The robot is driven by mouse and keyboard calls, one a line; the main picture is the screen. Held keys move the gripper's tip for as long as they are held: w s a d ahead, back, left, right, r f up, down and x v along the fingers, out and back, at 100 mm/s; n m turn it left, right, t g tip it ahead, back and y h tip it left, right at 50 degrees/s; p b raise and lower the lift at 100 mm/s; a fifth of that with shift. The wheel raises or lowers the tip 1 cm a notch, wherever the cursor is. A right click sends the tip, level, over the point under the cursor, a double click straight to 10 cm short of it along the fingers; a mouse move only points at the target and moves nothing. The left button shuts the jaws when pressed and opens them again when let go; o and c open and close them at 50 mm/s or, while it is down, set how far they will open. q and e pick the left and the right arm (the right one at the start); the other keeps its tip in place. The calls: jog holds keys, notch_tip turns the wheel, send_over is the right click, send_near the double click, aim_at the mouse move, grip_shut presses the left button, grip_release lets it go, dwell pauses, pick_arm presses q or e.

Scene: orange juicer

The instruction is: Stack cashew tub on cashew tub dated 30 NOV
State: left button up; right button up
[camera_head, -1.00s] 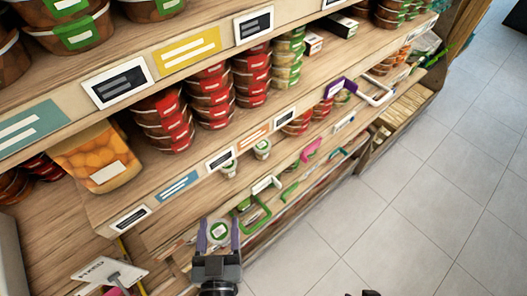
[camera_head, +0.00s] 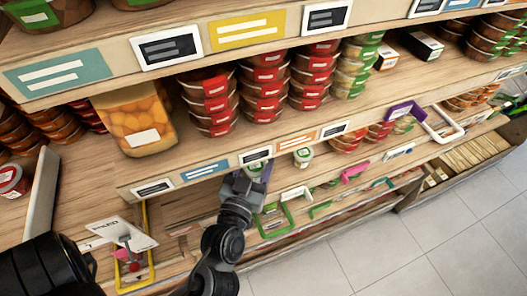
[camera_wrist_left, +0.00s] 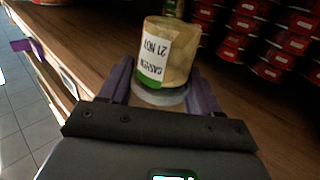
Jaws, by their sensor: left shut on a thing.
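In the left wrist view a cashew tub (camera_wrist_left: 168,52) shows pale nuts, a green strip and a white label reading 21 NOV upside down. Its grey rim lies between the purple fingers of my left gripper (camera_wrist_left: 160,88), which is shut on it. In the head view my left gripper (camera_head: 250,181) is at the front edge of the middle shelf and mostly hides this tub. One similar small tub with a green lid (camera_head: 303,157) stands to its right on that shelf; its date is too small to read. Another may be hidden behind the gripper. My right gripper is out of view.
Red-labelled tub stacks (camera_head: 209,100) and green-labelled tubs (camera_head: 355,70) stand further back on the shelf. A large orange-filled container (camera_head: 137,120) is at left. The label rail (camera_head: 205,172) runs along the shelf's front edge. The upper shelf (camera_head: 120,30) overhangs. The floor (camera_head: 375,245) is clear.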

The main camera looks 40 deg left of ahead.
pick_arm(q)
jog(key=shift+w+a+r, duration=0.1)
jog(key=shift+w+a, duration=0.15)
jog(key=shift+w, duration=0.35)
jog(key=shift+w+a, duration=0.3)
jog(key=shift+w, duration=0.35)
jog(key=x, duration=0.2)
jog(key=f+x, duration=0.1)
jog(key=x, duration=0.1)
jog(key=shift+p, duration=0.3)
jog(key=shift+s+f, duration=0.1)
jog(key=shift+f, duration=0.15)
jog(key=shift+s+f, duration=0.1)
jog(key=shift+s, duration=0.05)
jog(key=shift+f, duration=0.1)
